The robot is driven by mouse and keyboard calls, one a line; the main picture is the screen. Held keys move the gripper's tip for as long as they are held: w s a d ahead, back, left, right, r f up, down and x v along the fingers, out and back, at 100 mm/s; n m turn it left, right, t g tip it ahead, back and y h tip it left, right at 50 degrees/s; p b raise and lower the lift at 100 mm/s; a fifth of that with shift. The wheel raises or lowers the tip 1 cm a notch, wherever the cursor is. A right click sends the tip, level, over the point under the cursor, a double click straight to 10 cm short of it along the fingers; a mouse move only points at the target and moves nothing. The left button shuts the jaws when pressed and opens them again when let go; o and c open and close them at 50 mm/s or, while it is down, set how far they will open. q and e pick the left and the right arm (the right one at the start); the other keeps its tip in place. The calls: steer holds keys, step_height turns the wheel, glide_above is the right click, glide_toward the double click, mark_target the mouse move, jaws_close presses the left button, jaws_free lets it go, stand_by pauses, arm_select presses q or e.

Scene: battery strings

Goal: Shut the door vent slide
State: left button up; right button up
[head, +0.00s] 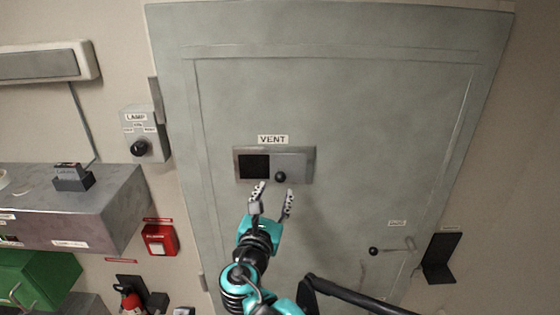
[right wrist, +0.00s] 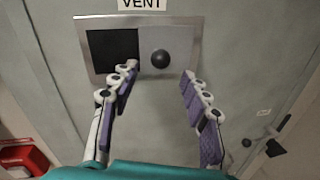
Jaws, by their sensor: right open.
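The vent (head: 308,165) is a metal frame on the grey-green door (head: 350,100), under a label reading VENT (head: 273,139). Its left half is a dark opening (head: 254,167). Its right half is covered by a grey slide plate with a round black knob (head: 280,176). In the right wrist view the knob (right wrist: 160,58) shows beyond and between the fingertips. My right gripper (head: 275,188) is open and empty, just below the vent, with a finger on each side of the knob's line. I cannot tell whether it touches anything. My left gripper is not in view.
A lamp switch box (head: 142,140) is on the wall left of the door. A metal counter (head: 110,200), a red box (head: 159,239) and a green crate (head: 40,275) are at left. A door handle (head: 390,248) is at lower right. The door around the vent is clear.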

mark_target(279, 181)
steer(key=w, duration=0.2)
steer(key=w+d, duration=0.1)
steer(key=w, duration=0.2)
steer(key=w+p, duration=0.1)
steer(key=w, duration=0.1)
steer(key=shift+w+d, duration=0.25)
steer(key=shift+d, duration=0.05)
jaws_close()
steer(key=a+b, duration=0.1)
steer(key=a, duration=0.8)
steer(key=shift+a+b, duration=0.15)
steer(key=shift+b, duration=0.2)
jaws_free()
steer(key=shift+a, duration=0.15)
